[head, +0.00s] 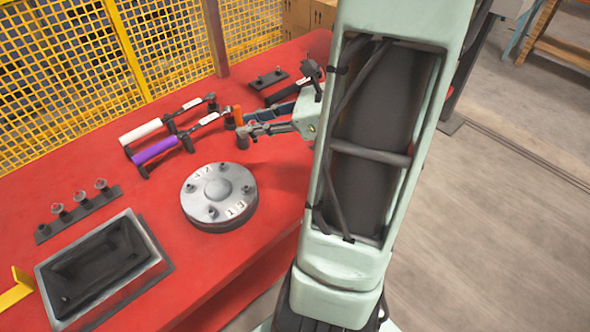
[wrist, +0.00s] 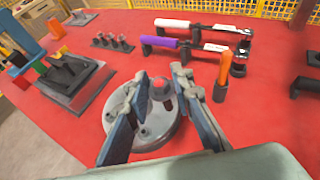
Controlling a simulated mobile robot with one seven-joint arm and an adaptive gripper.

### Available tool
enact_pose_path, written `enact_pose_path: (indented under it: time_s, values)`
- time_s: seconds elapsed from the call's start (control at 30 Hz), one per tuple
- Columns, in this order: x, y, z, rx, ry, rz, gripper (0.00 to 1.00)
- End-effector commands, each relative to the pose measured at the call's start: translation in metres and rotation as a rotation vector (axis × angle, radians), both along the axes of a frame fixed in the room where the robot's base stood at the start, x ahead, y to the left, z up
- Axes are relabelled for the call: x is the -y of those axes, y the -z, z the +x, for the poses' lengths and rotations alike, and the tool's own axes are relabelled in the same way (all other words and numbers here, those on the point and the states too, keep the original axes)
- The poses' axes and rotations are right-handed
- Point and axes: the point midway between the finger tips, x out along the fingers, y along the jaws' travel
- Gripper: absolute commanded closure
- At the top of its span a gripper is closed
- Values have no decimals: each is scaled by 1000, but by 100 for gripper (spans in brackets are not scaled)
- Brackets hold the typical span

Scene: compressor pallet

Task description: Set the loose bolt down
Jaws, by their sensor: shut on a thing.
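My gripper (head: 250,131) is over the red table, beyond and right of the round grey cover (head: 217,222). In the wrist view my gripper (wrist: 160,76) has its two fingers either side of a small round reddish-grey piece (wrist: 161,88), which looks like the loose bolt. The fingers are shut on it; its lower part is hard to make out. In the head view a dark stub (head: 242,141) shows under the fingertips. The cover, with several bolt heads on its rim, lies behind the fingers in the wrist view (wrist: 113,118).
A dark strip with several bolts (head: 80,210) and a metal-rimmed tray (head: 155,264) stand at left. White-handled (head: 140,132) and purple-handled (head: 155,149) wrenches lie on supports. An orange-handled tool (wrist: 224,68) stands upright near my gripper. Yellow mesh fence (head: 160,45) closes the back.

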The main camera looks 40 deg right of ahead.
Motion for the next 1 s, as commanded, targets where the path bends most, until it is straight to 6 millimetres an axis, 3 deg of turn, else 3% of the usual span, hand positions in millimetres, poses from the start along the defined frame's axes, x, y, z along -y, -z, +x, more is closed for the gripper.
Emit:
enact_pose_path:
  time_s: [0.03, 0.2, 0.33, 0.5, 0.67, 1.0]
  values:
    - [16, 7, -17, -3, 53, -2, 100]
    - [48, 11, -72, -25, 194, 10, 100]
    - [58, 14, -103, -38, 273, 21, 100]
    - [63, 15, -124, -49, 330, 32, 100]
    - [67, 22, -116, -51, 337, 35, 100]
    - [93, 60, -38, -51, 335, 38, 100]
